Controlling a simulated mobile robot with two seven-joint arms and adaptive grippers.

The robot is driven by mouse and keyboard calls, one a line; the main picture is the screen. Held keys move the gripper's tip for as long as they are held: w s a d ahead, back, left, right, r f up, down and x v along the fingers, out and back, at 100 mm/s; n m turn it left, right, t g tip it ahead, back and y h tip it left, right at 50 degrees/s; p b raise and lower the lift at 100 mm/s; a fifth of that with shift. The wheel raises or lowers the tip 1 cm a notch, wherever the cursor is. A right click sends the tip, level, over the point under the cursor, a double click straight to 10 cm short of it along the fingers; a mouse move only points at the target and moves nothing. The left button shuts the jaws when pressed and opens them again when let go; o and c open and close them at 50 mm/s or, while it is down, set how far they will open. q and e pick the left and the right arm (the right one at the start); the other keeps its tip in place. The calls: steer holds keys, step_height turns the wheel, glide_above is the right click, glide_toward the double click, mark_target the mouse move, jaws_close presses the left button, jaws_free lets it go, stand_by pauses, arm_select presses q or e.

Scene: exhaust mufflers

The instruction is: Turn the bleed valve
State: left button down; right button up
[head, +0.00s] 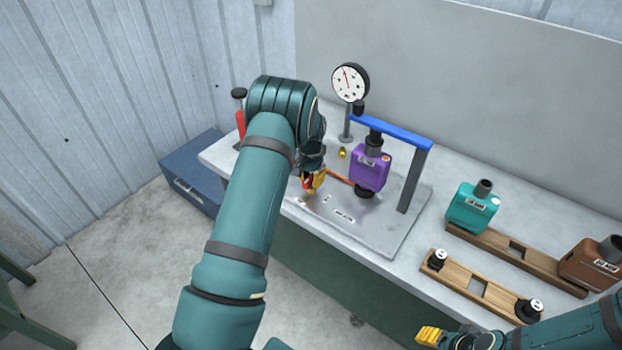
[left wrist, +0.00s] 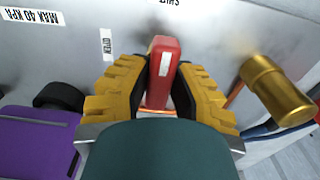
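The bleed valve's red handle (left wrist: 163,70), with a white stripe, stands between the yellow fingers of my left gripper (left wrist: 160,80) in the left wrist view. The dark finger pads press on both its sides. An OPEN label (left wrist: 107,44) and a partly cut-off SHUT label (left wrist: 170,2) are on the metal plate near it. In the head view my left gripper (head: 314,181) is low over the metal plate (head: 345,222), left of the purple muffler (head: 369,168); the handle is mostly hidden there. My right gripper (head: 430,336) is at the lower right, away from the valve; its opening is unclear.
A round gauge (head: 350,82) and a blue bar (head: 392,131) on a grey post stand around the purple muffler. A brass cylinder (left wrist: 276,90) is close to my left gripper. Teal (head: 472,207) and brown (head: 592,265) mufflers and wooden racks (head: 478,290) occupy the bench's right side.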

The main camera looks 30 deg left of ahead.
arm_select(q)
steer(key=shift+n, duration=0.3)
steer(key=n+b, duration=0.1)
steer(key=n, duration=0.2)
steer(key=shift+f, duration=0.1)
steer(key=n, duration=0.4)
steer(key=shift+n, duration=0.4)
steer(key=n, duration=0.4)
steer(key=shift+s, duration=0.1)
steer(key=shift+n, duration=2.8)
steer(key=c, duration=0.8)
jaws_free()
